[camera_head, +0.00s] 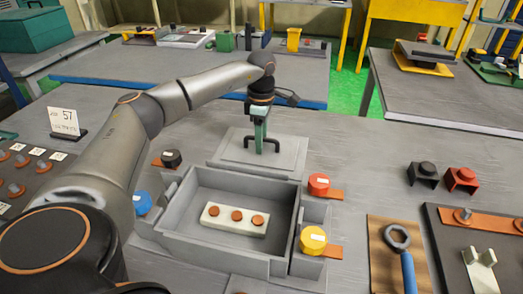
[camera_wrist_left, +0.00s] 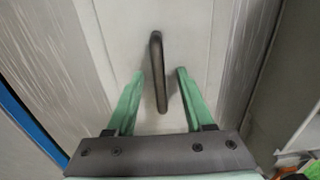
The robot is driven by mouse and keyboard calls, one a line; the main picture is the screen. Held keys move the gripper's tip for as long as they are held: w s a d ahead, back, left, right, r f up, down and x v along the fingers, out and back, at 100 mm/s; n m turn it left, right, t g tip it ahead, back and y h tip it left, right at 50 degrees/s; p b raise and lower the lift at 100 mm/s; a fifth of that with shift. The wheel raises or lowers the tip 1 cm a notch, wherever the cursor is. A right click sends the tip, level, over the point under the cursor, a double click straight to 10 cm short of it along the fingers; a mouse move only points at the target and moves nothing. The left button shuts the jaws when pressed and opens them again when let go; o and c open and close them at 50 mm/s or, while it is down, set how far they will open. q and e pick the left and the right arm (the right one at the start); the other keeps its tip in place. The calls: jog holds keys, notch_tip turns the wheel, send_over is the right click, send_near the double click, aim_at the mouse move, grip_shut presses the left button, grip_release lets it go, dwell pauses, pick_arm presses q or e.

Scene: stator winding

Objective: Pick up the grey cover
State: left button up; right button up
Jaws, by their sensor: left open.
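The grey cover (camera_head: 232,150) is a flat plate lying behind the open grey box (camera_head: 185,235). In the left wrist view the cover (camera_wrist_left: 115,30) fills the middle, and its dark bar handle (camera_wrist_left: 157,60) stands out from it. I cannot tell how deep the fingers reach. My right gripper is not in view.
The box holds a white block (camera_head: 235,226) with copper-coloured studs. Red (camera_head: 319,184), yellow (camera_head: 313,240), blue (camera_head: 142,203) and black (camera_head: 171,158) terminals surround it. A ring-ended tool (camera_head: 398,240) lies to the right. A number card (camera_head: 63,120) stands at left. The table right of the cover is clear.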

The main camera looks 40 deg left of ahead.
pick_arm(q)
jog(key=shift+f, duration=0.1)
jog(key=shift+c, duration=0.2)
grip_shut()
dwell(1.2)
